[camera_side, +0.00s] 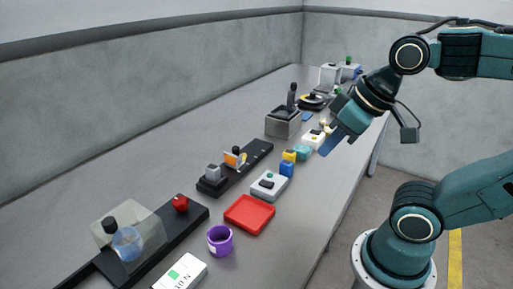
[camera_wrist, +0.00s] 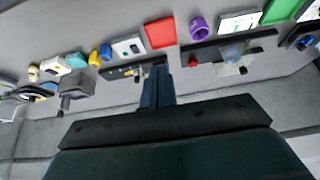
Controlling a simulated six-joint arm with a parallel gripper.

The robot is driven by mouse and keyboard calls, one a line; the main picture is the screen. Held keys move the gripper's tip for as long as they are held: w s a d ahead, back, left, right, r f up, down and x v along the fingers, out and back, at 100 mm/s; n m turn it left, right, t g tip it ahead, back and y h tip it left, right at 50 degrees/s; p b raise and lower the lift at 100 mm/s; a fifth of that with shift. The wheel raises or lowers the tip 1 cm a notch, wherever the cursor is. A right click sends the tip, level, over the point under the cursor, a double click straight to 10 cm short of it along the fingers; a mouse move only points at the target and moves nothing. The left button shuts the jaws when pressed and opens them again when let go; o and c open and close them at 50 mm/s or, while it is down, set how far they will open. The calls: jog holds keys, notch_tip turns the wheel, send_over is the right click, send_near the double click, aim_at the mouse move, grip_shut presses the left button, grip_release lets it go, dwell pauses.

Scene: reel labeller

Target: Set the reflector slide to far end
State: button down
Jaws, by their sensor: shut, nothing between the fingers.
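A short black rail (camera_side: 258,153) lies on the bench in the middle of the side view, with small marks along its far part. An upright orange-and-white piece with a black knob (camera_side: 235,158) stands partway along it and looks like the reflector slide. A grey block (camera_side: 213,172) on a dark base is at the rail's near end. In the wrist view the rail (camera_wrist: 118,73) is partly hidden behind my fingers. My gripper (camera_side: 326,150) is shut and empty, above the bench's right side and apart from the rail; its blue fingers also show in the wrist view (camera_wrist: 156,70).
A red tray (camera_side: 249,214), purple cup (camera_side: 220,240), white switch box (camera_side: 269,186) and blue and yellow blocks stand right of the rail. A grey box with a black handle (camera_side: 283,122) stands beyond it. A clear panel (camera_side: 135,238) is nearer. Bench left of the rail is clear.

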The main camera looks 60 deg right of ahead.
dwell(0.4)
jog(key=c, duration=1.3)
grip_release()
jog(key=shift+w+r, duration=0.15)
jog(key=shift+w, duration=0.05)
jog(key=shift+o, duration=0.5)
jog(key=shift+w+d+r+m, duration=0.1)
jog(key=shift+w+r+m, duration=0.1)
jog(key=shift+w+m, duration=0.1)
jog(key=w+d+r+m+g, duration=0.1)
jog(key=w+d+r+m, duration=0.15)
jog(key=w+m, duration=0.45)
jog(key=w+d+r+m+g, duration=0.2)
jog(key=w+d, duration=0.1)
jog(key=w, duration=0.7)
jog(key=w+d+f+m+g, duration=0.1)
jog(key=w+d+f+m, duration=0.4)
jog(key=w, duration=0.3)
jog(key=w+d+f+m+g, duration=0.1)
jog(key=w+d+f+m, duration=0.4)
jog(key=w, duration=0.3)
jog(key=shift+w+f+m+g, duration=0.3)
jog(key=shift+w+f, duration=0.05)
jog(key=shift+f, duration=0.1)
jog(key=shift+f, duration=0.1)
